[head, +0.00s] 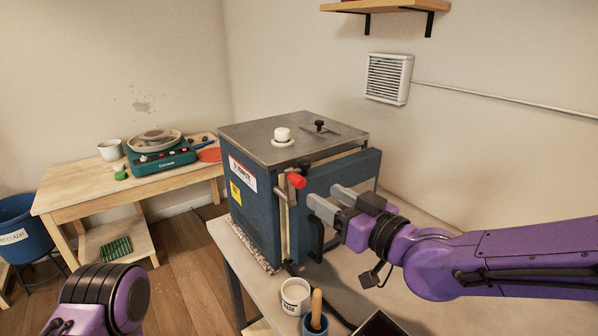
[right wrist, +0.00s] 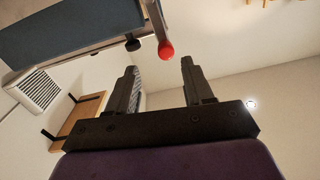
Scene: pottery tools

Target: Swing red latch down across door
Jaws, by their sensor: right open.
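The kiln (head: 250,195) is a blue box with a grey metal top, standing on a light table. Its blue door (head: 368,163) is on the right side and looks shut or nearly so, partly hidden by my right arm. The latch is a metal bar with a red knob (head: 297,181) at the door's edge; the red knob (right wrist: 166,50) also shows in the right wrist view. My right gripper (head: 324,196) is open and empty beside the knob. In the right wrist view its fingertips (right wrist: 157,68) are apart, with the knob just past the gap between them. My left gripper is out of view.
A black door handle (head: 317,240) hangs below my right gripper. A white pot (head: 295,296) and a blue cup (head: 315,325) with a wooden-handled tool stand at the table's front. A wooden bench (head: 75,190) with a pottery wheel is at the left.

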